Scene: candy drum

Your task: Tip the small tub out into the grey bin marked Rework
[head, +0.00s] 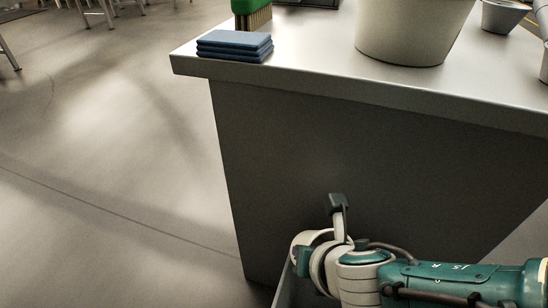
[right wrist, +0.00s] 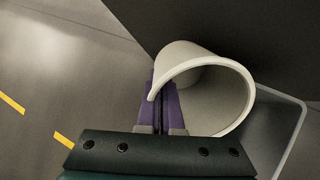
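The small tub (right wrist: 250,92) is off-white and shows in the right wrist view, tilted on its side with its open mouth toward the lower part of the picture. My right gripper (right wrist: 163,100) has its purple fingers closed on the tub's wall at the rim. I see no contents in the visible part of the tub. A grey bin (right wrist: 298,130) shows its pale rim beside and beyond the tub; a grey edge of it (head: 284,288) shows at the bottom of the head view. No Rework marking is visible. My right arm hides most of the bin there.
A steel-topped counter (head: 310,65) with a dark side stands close behind my right arm. On it are folded blue cloths (head: 233,45), a green brush (head: 252,10), a large pale bucket (head: 412,30) and a smaller container (head: 503,15).

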